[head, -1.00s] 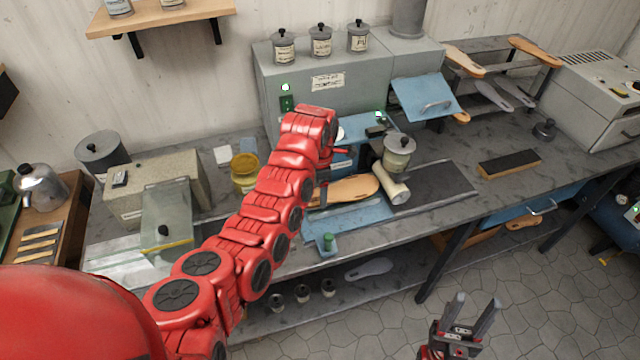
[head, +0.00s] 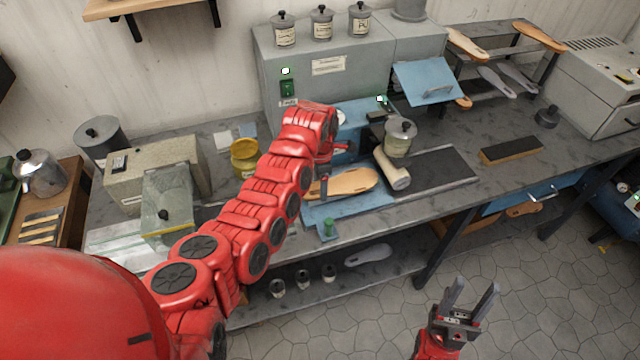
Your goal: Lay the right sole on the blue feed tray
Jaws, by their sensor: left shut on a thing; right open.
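A tan sole (head: 352,182) lies level over the blue feed tray (head: 362,203) on the bench. My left gripper (head: 324,186) is shut on the sole's left end, mostly hidden behind my red arm. The sole covers the back part of the tray; I cannot tell whether it touches the surface or hovers just above it. My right gripper (head: 473,288) is open and empty, over the floor in front of the bench.
A roller (head: 393,170) and a glue pot (head: 400,138) stand right of the sole, by a dark belt (head: 440,172). A yellow pot (head: 245,158) stands behind my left arm.

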